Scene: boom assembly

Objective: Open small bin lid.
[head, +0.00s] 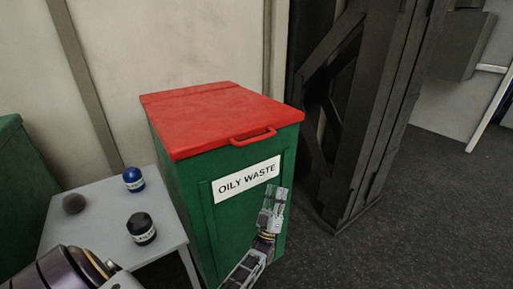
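The green bin (228,206) stands in the middle of the head view, with a white "OILY WASTE" label (246,179) on its front. Its red lid (215,115) lies flat on top and is closed. A red handle (253,136) sticks out at the lid's front edge. My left gripper (275,191) is in front of the bin's front face, below the handle and just under the label's right end. It is apart from the handle and holds nothing that I can see. Its finger opening is too small to make out. My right gripper is not in view.
A grey table (87,222) stands left of the bin, with a blue-lidded jar (134,180), a black jar (141,229) and a dark ball (74,203) on it. A dark steel column (365,120) rises behind right. The floor (400,225) at right is clear.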

